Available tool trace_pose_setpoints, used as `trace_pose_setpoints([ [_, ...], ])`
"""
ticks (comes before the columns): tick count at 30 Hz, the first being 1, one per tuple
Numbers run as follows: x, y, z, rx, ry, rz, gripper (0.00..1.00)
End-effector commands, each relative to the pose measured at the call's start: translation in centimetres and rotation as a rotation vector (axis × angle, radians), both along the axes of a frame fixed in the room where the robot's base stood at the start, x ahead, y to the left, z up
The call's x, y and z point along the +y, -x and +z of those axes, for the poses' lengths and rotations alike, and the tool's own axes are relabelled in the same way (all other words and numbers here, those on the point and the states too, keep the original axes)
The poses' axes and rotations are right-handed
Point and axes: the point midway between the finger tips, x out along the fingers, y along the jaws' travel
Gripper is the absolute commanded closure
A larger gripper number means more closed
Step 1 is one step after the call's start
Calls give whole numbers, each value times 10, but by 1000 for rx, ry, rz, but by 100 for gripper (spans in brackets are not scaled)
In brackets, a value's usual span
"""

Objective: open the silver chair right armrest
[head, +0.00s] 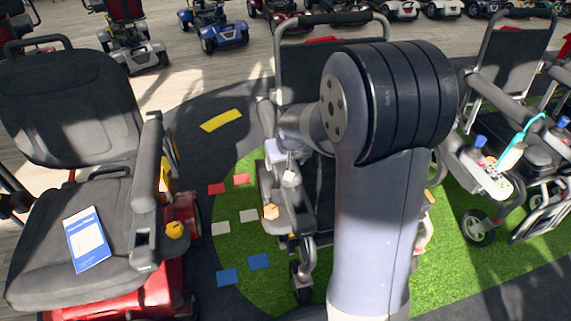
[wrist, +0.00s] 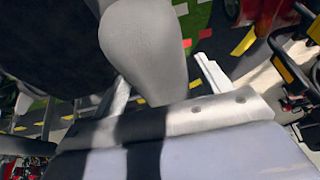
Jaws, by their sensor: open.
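The silver chair (head: 317,83) stands on the green mat, largely hidden behind my arm in the head view. Its dark backrest and push bar show above my arm. A light grey padded armrest end (wrist: 150,45) fills the upper middle of the wrist view. My gripper (wrist: 160,72) is open, with one pale finger on each side of this pad. Contact between the fingers and the pad cannot be told. In the head view my gripper (head: 287,164) is small beside the chair's left-hand side in the picture, partly covered by my wrist.
A red scooter with a dark seat (head: 75,190) and a blue booklet (head: 86,239) on it stands at the left. Another wheelchair (head: 510,70) with a control panel (head: 486,175) is at the right. Dark floor with coloured tiles (head: 221,120) lies between. More scooters line the back.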

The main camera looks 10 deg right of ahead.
Motion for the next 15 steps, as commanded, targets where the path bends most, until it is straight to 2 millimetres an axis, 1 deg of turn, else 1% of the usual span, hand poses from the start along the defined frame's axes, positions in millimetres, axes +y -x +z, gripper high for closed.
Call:
trace_pose_setpoints([
  [1,0,-1,-4,1,0,0,27],
  [3,0,-3,-6,-1,0,0,27],
  [11,0,-3,-6,-1,0,0,27],
  [15,0,-3,-6,-1,0,0,38],
])
